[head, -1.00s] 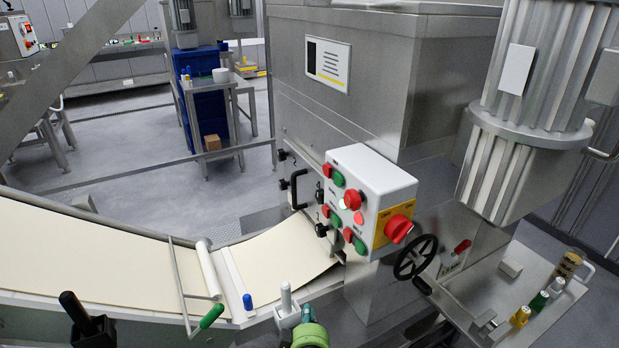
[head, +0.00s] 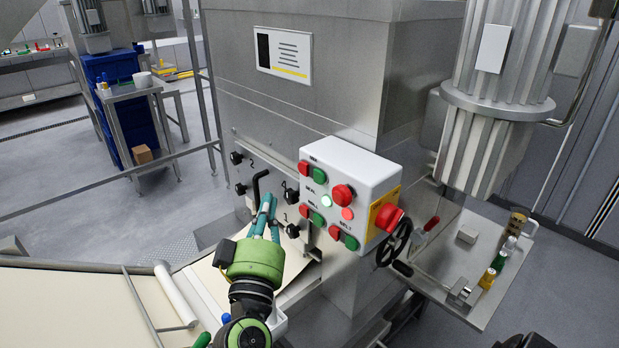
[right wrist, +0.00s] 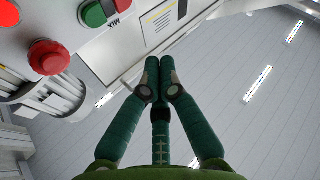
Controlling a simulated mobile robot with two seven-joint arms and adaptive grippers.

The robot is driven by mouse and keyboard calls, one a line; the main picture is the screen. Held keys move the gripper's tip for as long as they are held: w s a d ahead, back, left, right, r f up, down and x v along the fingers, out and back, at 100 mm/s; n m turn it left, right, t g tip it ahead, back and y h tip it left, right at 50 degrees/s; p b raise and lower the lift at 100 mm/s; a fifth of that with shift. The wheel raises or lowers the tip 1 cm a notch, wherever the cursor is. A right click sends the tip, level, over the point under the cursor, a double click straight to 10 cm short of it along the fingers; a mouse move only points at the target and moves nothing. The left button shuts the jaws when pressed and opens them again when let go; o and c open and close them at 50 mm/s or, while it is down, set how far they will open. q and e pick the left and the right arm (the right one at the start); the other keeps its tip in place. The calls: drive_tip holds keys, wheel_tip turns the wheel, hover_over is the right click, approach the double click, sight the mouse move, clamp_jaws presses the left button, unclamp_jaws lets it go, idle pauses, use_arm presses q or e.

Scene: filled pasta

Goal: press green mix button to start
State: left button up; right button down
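The white control box (head: 348,165) is mounted on the steel machine. The green mix button (head: 319,175) is in its top row, right of a red button and below a small label. In the right wrist view the green mix button (right wrist: 94,14) shows at the top edge, beside the MIX label. My right gripper (head: 264,206), green with teal fingers, is in front of the machine, left of and below the box. Its fingertips (right wrist: 158,72) are together with nothing between them, apart from the button. My left gripper is not in view.
Several other red and green buttons and a big red knob (head: 388,218) are on the box. Black knobs and a black handle (head: 257,186) are left of it. A handwheel (head: 393,244) and a side shelf with small bottles (head: 487,277) are at right. A conveyor (head: 75,305) runs below.

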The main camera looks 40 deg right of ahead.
sight(320, 178)
drive_tip(key=shift+r, duration=0.2)
drive_tip(key=d+p, duration=0.3)
drive_tip(key=d, duration=0.5)
drive_tip(key=shift+w+d+f, duration=0.15)
drive_tip(key=shift+w+d, duration=0.2)
drive_tip(key=shift+d, duration=0.05)
idle(0.8)
drive_tip(key=shift+d, duration=0.1)
drive_tip(key=shift+d, duration=0.3)
idle(0.3)
